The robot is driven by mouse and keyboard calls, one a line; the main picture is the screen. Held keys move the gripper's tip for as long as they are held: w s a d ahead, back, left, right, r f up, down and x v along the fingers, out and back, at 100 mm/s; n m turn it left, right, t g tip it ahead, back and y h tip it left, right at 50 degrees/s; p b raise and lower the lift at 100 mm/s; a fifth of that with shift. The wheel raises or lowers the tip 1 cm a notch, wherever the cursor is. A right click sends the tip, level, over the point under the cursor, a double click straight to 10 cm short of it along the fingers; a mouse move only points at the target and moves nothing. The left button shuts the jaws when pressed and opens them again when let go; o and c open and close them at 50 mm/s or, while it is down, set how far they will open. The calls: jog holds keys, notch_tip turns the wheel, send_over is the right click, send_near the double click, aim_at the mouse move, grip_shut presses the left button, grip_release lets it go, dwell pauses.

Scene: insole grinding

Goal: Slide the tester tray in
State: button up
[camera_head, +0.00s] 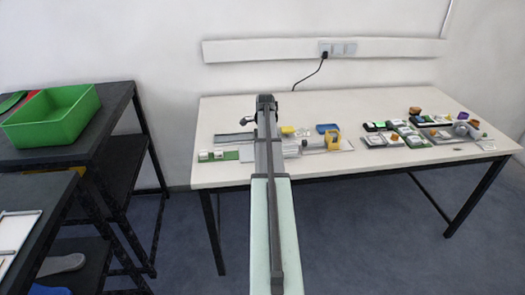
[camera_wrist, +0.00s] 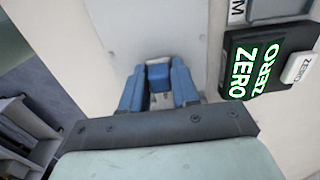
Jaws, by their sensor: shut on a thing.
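In the wrist view my gripper (camera_wrist: 157,70) has its two blue fingers shut on a small blue block (camera_wrist: 158,77), which looks like a handle. The fingers reach toward a pale grey plate (camera_wrist: 150,28) with small dark dots, probably the front of the tester or its tray. I cannot tell how far the tray is in or out. A black panel with a lit green ZERO display (camera_wrist: 252,68) is to the right of the fingers, with a white ZERO button (camera_wrist: 298,68) beside it. In the head view my arm hides the gripper and what it holds.
A green bin (camera_head: 52,118) stands on the dark shelf at left.

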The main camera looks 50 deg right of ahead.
jog(key=shift+s+d, duration=0.15)
jog(key=o, duration=0.6)
jog(key=shift+r, duration=0.15)
jog(key=shift+r, duration=3.35)
